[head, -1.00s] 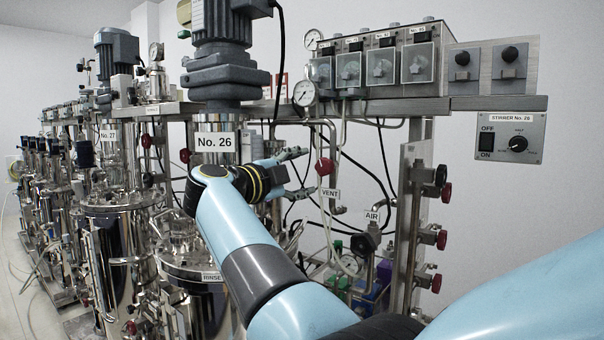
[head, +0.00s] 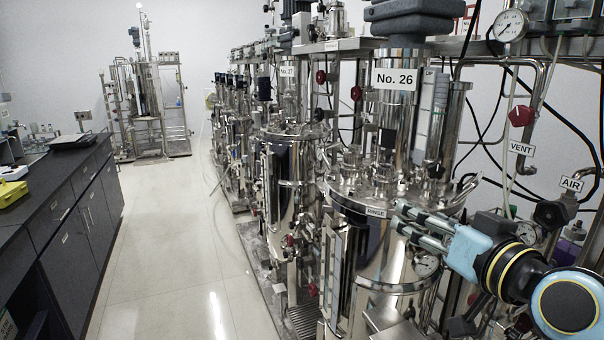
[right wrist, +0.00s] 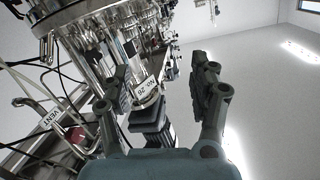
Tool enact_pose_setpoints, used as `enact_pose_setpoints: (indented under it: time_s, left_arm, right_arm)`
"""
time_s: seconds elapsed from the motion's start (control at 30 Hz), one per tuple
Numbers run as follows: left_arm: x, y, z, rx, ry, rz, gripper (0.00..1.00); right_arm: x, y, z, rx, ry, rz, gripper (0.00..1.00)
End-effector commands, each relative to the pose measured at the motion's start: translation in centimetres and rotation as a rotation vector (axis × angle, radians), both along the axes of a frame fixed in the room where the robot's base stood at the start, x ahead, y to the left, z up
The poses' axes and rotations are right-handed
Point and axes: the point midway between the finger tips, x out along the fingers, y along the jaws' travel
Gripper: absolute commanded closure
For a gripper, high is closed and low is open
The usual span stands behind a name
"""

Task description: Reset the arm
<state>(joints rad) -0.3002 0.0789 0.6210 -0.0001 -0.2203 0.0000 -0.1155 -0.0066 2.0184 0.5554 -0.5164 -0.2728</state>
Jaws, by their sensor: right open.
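My right gripper (head: 412,226) is open and empty at the lower right of the head view. Its fingers point left, in front of the steel vessel labelled No. 26 (head: 385,285). I cannot tell whether they touch it. In the right wrist view the two fingers of the gripper (right wrist: 160,88) stand apart with nothing between them, and the No. 26 unit shows behind them, tilted in the picture. My left gripper is not in view.
A red-knobbed VENT valve (head: 521,116) and an AIR label (head: 571,184) are right of the vessel. More stirred vessels (head: 290,190) recede behind it. A dark lab bench (head: 75,215) runs along the left. The pale floor aisle (head: 175,240) between is clear.

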Motion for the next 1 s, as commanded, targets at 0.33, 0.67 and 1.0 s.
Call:
enact_pose_setpoints:
  time_s: [0.33, 0.67, 1.0]
  left_arm:
    - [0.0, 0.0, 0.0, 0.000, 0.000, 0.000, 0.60]
    - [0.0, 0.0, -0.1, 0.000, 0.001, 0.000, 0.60]
    - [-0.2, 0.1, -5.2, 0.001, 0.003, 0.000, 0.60]
  right_arm:
    - [-18.1, -4.0, -12.2, -0.352, 0.717, 0.047, 0.39]
    - [-29.5, -8.9, -13.8, -0.493, 1.097, -0.069, 0.39]
    - [-27.5, -9.6, -29.0, -0.482, 1.130, -0.062, 0.39]
